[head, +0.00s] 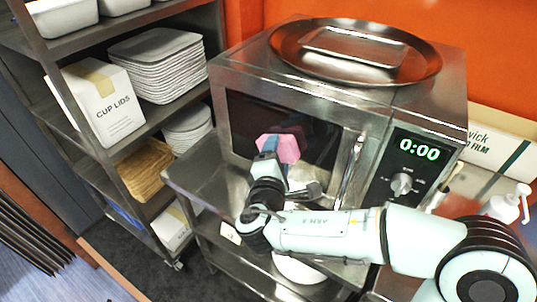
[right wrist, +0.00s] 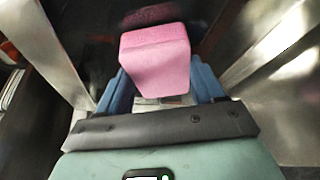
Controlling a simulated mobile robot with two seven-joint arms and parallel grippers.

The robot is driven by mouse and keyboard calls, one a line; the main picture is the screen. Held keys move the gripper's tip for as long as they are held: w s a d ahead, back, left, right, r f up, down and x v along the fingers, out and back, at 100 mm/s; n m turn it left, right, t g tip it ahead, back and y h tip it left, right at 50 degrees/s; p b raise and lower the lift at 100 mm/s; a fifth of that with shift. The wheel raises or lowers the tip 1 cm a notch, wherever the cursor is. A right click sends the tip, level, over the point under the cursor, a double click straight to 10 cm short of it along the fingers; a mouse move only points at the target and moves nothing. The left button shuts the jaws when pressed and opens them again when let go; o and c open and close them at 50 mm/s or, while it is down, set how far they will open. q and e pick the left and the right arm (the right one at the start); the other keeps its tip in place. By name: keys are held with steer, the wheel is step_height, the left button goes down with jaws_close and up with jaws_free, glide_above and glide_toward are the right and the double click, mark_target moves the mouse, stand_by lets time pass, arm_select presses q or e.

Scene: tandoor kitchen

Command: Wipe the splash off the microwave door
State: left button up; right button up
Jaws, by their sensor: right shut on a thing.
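The steel microwave (head: 400,108) stands on a steel cart, its dark-windowed door (head: 243,112) facing me and its display reading 0:00. My right gripper (head: 270,151) is in front of the door window, shut on a pink sponge (head: 287,149). In the right wrist view the sponge (right wrist: 155,62) sits between the blue fingers, its far end close to the dark door glass. I cannot tell whether it touches the glass. I cannot make out a splash clearly; the sponge and gripper hide part of the window. My left gripper is not in view.
The vertical door handle (head: 350,172) stands out right of the sponge. A round steel tray (head: 290,52) lies on top of the microwave. A shelf rack with plates (head: 160,68) and a cup lids box (head: 100,105) stands left. A white pump bottle (head: 505,207) is at right.

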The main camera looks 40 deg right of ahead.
steer(key=shift+s+d, duration=0.25)
steer(key=shift+b, duration=0.35)
steer(key=shift+w+a, duration=0.55)
steer(key=shift+w, duration=0.7)
steer(key=shift+w+a, duration=0.5)
steer(key=shift+w, duration=0.7)
steer(key=shift+w+a, duration=0.55)
steer(key=shift+w, duration=0.7)
steer(key=s+a+b, duration=0.1)
steer(key=s+a, duration=0.1)
steer(key=a, duration=0.3)
steer(key=shift+s+a+b, duration=0.15)
steer(key=shift+a+b, duration=0.15)
steer(key=shift+b, duration=0.05)
